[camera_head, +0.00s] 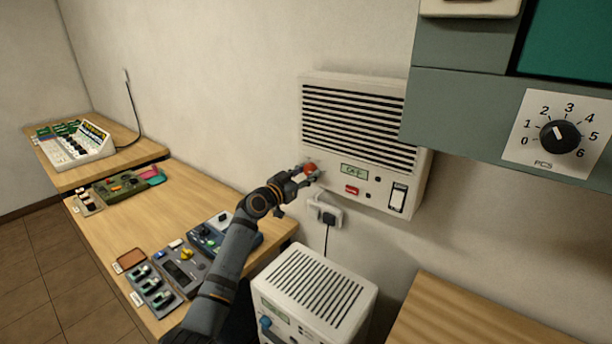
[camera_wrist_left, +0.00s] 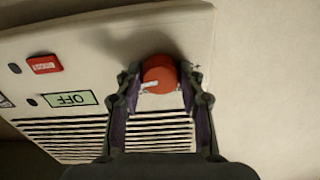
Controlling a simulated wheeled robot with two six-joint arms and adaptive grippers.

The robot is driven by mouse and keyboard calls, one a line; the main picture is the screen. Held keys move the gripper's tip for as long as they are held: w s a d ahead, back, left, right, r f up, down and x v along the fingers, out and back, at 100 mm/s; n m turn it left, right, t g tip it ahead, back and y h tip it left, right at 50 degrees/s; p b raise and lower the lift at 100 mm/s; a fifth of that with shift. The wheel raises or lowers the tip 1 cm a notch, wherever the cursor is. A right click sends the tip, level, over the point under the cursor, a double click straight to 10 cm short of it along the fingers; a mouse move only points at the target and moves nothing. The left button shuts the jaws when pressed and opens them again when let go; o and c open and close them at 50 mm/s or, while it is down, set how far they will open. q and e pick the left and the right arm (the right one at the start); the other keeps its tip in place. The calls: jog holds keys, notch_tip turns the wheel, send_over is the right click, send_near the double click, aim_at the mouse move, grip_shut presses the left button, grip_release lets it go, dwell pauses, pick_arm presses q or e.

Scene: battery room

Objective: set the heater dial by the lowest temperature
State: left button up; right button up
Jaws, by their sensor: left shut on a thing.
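A white slatted wall heater (camera_head: 365,92) hangs on the wall at the centre of the head view. Its red round dial (camera_head: 310,168) sits at the panel's lower left, and also shows in the left wrist view (camera_wrist_left: 160,74) with a pale pointer mark. The heater's small display (camera_wrist_left: 70,98) seems to read OFF, upside down in the wrist view. It is too small to read surely in the head view (camera_head: 354,171). My left gripper (camera_head: 303,175) is shut on the red dial, one finger on each side. My right gripper is not in view.
A red button (camera_head: 352,190) and a rocker switch (camera_head: 398,197) are on the heater panel. A white slatted unit (camera_head: 315,285) stands below. A grey cabinet with a black dial (camera_head: 559,137) juts out at right. Benches at left hold several devices (camera_head: 180,275); a wooden top (camera_head: 470,315) is at lower right.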

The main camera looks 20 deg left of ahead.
pick_arm(q)
jog(key=n, duration=0.5)
jog(key=shift+d, duration=0.1)
jog(key=shift+n, duration=2.5)
jog(key=o, duration=1.2)
jog(key=shift+c, duration=0.2)
jog(key=shift+s, duration=0.1)
jog(key=v, duration=1.2)
